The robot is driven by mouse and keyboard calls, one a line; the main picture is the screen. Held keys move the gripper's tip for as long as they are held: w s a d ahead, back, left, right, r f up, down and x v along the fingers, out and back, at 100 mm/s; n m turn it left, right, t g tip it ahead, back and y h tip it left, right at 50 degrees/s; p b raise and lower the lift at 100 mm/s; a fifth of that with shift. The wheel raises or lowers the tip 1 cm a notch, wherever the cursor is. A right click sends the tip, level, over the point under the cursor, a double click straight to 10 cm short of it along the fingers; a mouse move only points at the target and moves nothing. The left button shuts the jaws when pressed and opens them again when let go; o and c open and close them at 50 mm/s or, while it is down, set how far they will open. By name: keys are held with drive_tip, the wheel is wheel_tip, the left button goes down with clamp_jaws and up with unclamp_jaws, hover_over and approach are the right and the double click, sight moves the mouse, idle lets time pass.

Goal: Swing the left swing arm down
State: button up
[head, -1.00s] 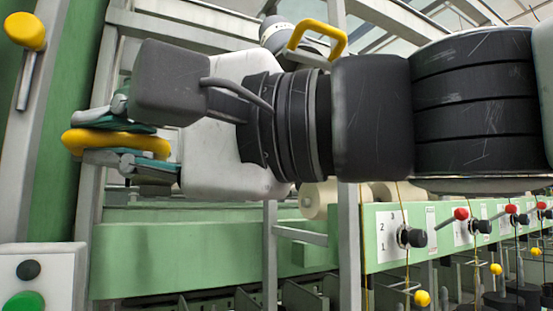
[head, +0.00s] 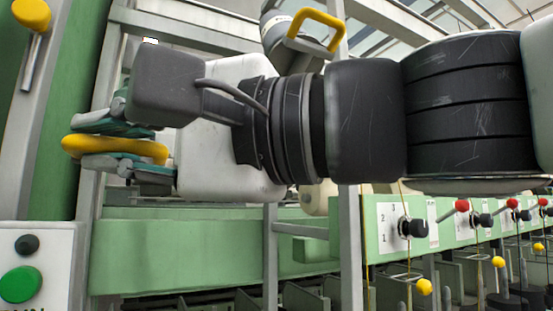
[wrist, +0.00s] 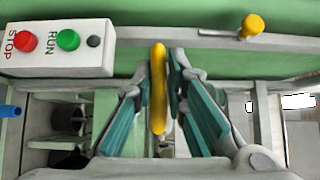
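The yellow handle (head: 115,148) of what appears to be the left swing arm lies between the two teal-padded fingers of my gripper (head: 118,146) at the left of the head view. The wrist view shows the handle (wrist: 158,90) as an upright yellow bar between the fingers (wrist: 158,100). The pads look closed on it in the head view; in the wrist view the right finger is close against it and contact on the left is hard to tell. The rest of the swing arm is largely hidden by my gripper and wrist.
A yellow U-shaped handle (head: 318,28) shows above my arm. A yellow-knobbed lever (head: 31,15) stands at upper left. A button box (head: 52,262) is at lower left, with red STOP (wrist: 24,42) and green RUN (wrist: 68,40) buttons. A green rail (head: 400,235) carries red-knobbed levers at right.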

drive_tip(key=shift+o, duration=1.4)
drive_tip(key=shift+w+f, duration=0.15)
drive_tip(key=shift+w, duration=0.25)
drive_tip(key=shift+s, duration=0.1)
drive_tip(key=shift+s+d, duration=0.1)
drive_tip(key=shift+d, duration=0.05)
drive_tip(key=v, duration=1.1)
drive_tip(key=shift+d, duration=0.3)
